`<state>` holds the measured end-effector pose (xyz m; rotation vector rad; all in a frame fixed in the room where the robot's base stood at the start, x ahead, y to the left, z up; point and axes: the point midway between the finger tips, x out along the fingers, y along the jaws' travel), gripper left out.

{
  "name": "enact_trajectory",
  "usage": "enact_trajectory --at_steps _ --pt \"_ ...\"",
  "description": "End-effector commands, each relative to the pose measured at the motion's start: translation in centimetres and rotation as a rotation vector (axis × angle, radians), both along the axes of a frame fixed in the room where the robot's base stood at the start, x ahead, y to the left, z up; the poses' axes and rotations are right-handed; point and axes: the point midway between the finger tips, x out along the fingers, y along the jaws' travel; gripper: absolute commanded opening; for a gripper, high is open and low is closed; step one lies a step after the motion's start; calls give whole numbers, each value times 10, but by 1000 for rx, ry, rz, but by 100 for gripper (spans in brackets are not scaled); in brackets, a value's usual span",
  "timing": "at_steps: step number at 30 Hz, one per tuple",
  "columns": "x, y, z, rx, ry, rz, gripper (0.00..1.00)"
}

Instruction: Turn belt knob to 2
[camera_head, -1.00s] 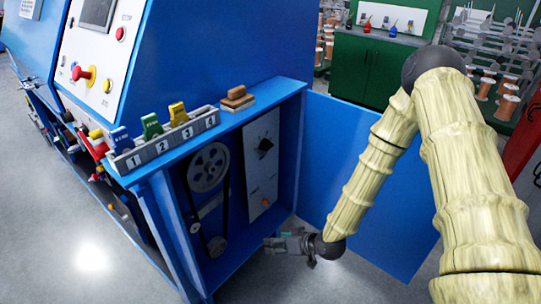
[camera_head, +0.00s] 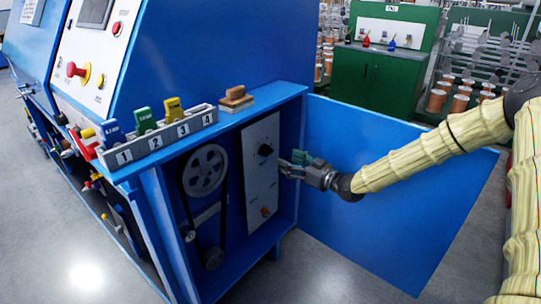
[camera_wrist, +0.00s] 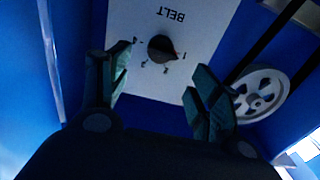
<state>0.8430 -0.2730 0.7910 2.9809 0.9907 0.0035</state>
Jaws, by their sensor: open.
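The black belt knob (camera_head: 265,150) sits on the upper part of a white panel (camera_head: 262,195) inside the blue cabinet. In the wrist view the knob (camera_wrist: 162,48) shows below an upside-down BELT label, with small numbers around it. Its pointer seems to face the number at lower right, which looks like 1. My gripper (camera_head: 284,164) is just right of and slightly below the knob in the head view. In the wrist view the open fingers (camera_wrist: 160,72) lie on either side of the knob's lower area, apart from it, with nothing between them.
A pulley with belt (camera_head: 205,172) is left of the panel; its white wheel also shows in the wrist view (camera_wrist: 258,93). An orange-red control (camera_head: 265,211) is lower on the panel. The open blue door (camera_head: 370,240) stands at right. Numbered holders (camera_head: 160,139) line the ledge above.

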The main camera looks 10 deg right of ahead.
Motion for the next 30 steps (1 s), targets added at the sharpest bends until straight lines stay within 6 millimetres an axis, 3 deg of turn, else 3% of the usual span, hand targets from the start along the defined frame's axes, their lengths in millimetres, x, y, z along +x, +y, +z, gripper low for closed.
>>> enact_trajectory --at_steps 15,30 --pt "62 47 -1 -1 1 0 63" --pt "73 55 -1 0 3 0 63"
